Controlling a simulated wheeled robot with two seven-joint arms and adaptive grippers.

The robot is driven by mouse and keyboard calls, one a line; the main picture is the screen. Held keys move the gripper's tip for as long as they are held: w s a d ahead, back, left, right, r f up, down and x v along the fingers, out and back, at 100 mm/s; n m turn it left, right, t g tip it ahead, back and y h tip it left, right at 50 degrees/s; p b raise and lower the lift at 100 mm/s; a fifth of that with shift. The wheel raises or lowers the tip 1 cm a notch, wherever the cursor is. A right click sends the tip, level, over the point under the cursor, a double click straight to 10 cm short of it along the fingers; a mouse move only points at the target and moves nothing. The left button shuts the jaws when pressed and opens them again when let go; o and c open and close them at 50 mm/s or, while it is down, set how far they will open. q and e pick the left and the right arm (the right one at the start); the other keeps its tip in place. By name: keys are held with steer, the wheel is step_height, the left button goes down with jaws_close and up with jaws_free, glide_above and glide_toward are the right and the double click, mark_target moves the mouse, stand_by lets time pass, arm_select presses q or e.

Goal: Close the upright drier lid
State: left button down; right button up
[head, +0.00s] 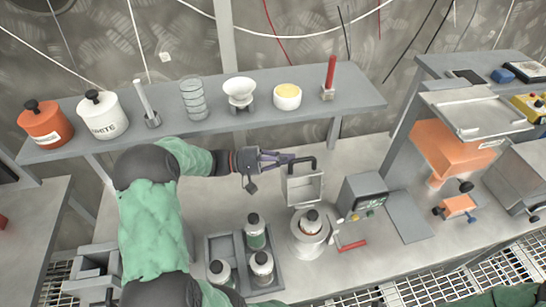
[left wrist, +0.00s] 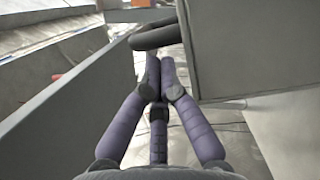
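The drier's grey lid (head: 305,188) stands upright behind a round pale drier body (head: 309,236) with a capped bottle inside. A black bar handle (head: 301,163) sits at the lid's top; a black handle (left wrist: 158,37) also shows in the left wrist view. My left gripper (head: 291,158) reaches in from the left at the handle. Its purple fingers (left wrist: 160,60) lie nearly together, with the tips just short of or against the handle. I cannot tell whether they touch it; nothing shows between them. My right gripper is out of view.
A grey tray (head: 215,246) with several bottles stands left of the drier. A meter box (head: 362,197) and red lever (head: 352,246) are on its right. A raised shelf (head: 210,125) with jars and glassware runs behind. An orange box (head: 440,150) stands further right.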

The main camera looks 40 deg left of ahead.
arm_select(q)
steer(key=shift+w+d, duration=0.35)
steer(key=shift+d, duration=0.1)
steer(key=shift+s+r, duration=0.1)
